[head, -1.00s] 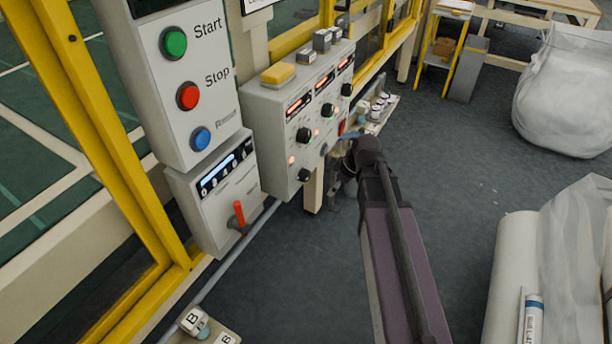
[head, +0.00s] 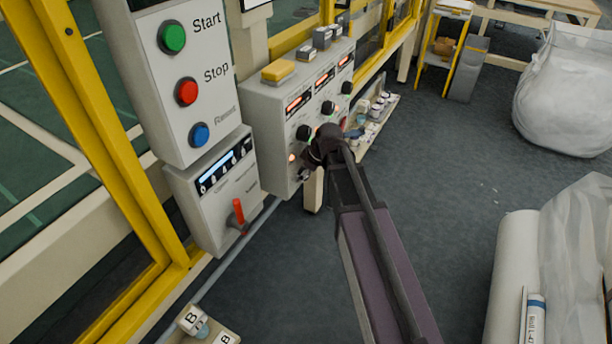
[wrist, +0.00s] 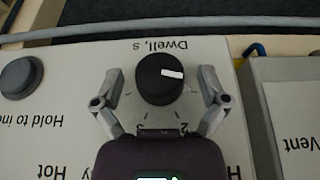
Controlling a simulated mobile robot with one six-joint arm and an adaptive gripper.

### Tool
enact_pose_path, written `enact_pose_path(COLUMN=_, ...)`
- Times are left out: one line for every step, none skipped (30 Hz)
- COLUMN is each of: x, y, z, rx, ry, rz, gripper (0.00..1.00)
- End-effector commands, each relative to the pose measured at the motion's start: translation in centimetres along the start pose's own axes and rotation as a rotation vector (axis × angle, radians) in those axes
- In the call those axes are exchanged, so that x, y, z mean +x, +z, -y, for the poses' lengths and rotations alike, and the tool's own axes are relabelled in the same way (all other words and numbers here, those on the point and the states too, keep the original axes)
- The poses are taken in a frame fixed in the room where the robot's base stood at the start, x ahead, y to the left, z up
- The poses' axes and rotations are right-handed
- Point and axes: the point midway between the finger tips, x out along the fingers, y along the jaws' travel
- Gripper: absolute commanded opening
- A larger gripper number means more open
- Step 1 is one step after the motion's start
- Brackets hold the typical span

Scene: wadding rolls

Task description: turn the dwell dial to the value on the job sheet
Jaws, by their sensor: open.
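The dwell dial (wrist: 160,79) is a round black knob with a white pointer mark, on a pale panel under the upside-down label "Dwell, s". In the wrist view the mark lies right of the knob's centre, pointing right. A 2 and a 3 show below the knob; other scale figures are hidden or too small to read. My gripper (wrist: 161,73) is open, one finger on each side of the dial, with a gap to it on both sides. In the head view my gripper (head: 318,152) is at the panel's lower part and covers the dial. I cannot make out a job sheet.
The control panel (head: 262,110) carries more black knobs and lit displays. A grey button (wrist: 18,76) and a "Vent" panel (wrist: 291,120) flank the dial. A start/stop box (head: 185,60) and a red lever (head: 238,212) stand left.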

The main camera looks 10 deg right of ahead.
Motion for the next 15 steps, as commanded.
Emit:
enact_pose_path(x=0.11, y=0.01, z=-0.01, rx=0.0, ry=0.0, rz=0.0, gripper=0.93)
enact_pose_path(x=0.12, y=0.0, z=0.0, rx=0.0, ry=0.0, rz=0.0, gripper=0.93)
enact_pose_path(x=0.11, y=0.0, z=0.0, rx=0.0, ry=0.0, rz=0.0, gripper=0.93)
enact_pose_path(x=0.1, y=0.0, z=0.0, rx=0.0, ry=0.0, rz=0.0, gripper=0.93)
enact_pose_path(x=0.1, y=0.0, z=0.0, rx=0.0, ry=0.0, rz=0.0, gripper=0.93)
enact_pose_path(x=0.09, y=-0.01, z=-0.01, rx=0.0, ry=0.0, rz=0.0, gripper=0.93)
enact_pose_path(x=0.08, y=-0.01, z=-0.01, rx=0.0, ry=0.0, rz=0.0, gripper=0.93)
enact_pose_path(x=0.08, y=0.0, z=-0.01, rx=0.0, ry=0.0, rz=0.0, gripper=0.93)
enact_pose_path(x=0.08, y=-0.01, z=-0.01, rx=0.0, ry=0.0, rz=0.0, gripper=0.93)
enact_pose_path(x=0.08, y=0.0, z=-0.01, rx=0.0, ry=0.0, rz=0.0, gripper=0.93)
enact_pose_path(x=0.07, y=0.0, z=-0.01, rx=0.0, ry=0.0, rz=0.0, gripper=0.84)
enact_pose_path(x=0.07, y=0.0, z=-0.01, rx=0.0, ry=0.0, rz=0.0, gripper=0.72)
enact_pose_path(x=0.07, y=0.0, z=-0.01, rx=0.0, ry=0.0, rz=0.0, gripper=0.64)
enact_pose_path(x=0.07, y=0.0, z=-0.01, rx=0.0, ry=0.0, rz=0.0, gripper=0.55)
enact_pose_path(x=0.07, y=0.01, z=-0.01, rx=0.0, ry=0.0, rz=0.0, gripper=0.43)
